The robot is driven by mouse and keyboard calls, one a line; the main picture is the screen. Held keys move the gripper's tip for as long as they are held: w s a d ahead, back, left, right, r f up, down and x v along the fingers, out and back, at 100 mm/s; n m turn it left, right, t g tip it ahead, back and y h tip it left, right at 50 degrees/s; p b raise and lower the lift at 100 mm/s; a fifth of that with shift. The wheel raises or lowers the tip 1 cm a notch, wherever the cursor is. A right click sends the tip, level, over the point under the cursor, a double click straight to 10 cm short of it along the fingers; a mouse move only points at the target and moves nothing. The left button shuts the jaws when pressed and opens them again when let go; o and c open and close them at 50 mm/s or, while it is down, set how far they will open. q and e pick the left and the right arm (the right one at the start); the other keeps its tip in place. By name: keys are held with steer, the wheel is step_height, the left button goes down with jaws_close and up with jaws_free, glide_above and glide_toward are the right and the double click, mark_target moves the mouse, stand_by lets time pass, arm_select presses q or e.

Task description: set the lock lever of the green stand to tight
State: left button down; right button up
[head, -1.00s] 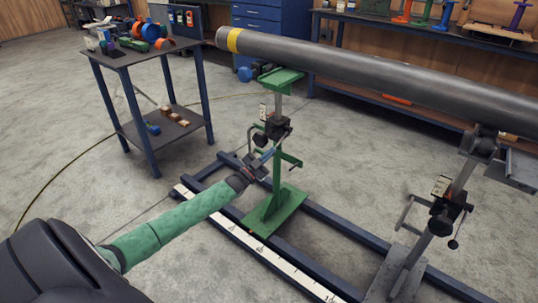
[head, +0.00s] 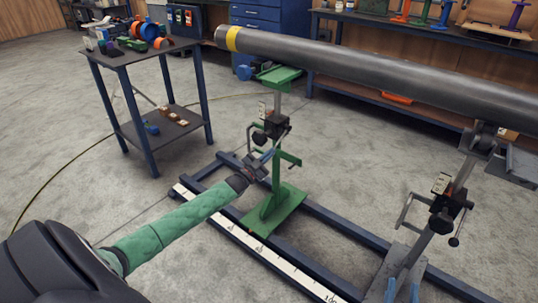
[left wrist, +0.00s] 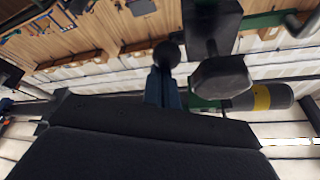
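The green stand (head: 275,205) holds the left end of the pipe (head: 370,75). Its dark clamp block (head: 276,126) sits on the post, with a round black knob (head: 259,139) at its left. My left gripper (head: 267,156) is just below this clamp. In the left wrist view its blue fingers (left wrist: 165,92) are close together, and a small black ball (left wrist: 167,53), seemingly the lock lever's end, shows right at their tips. Whether they touch it is unclear. A large dark knob (left wrist: 222,80) is beside them.
A grey stand (head: 440,215) with a similar clamp bears the pipe further right. Both stands are on a blue rail frame (head: 335,230) with a white scale (head: 255,245). A cart (head: 135,55) with small parts stands at the left. Floor between cart and frame is mostly clear.

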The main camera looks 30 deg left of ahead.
arm_select(q)
steer(key=shift+f, duration=0.25)
arm_select(e)
steer(key=shift+w, duration=0.1)
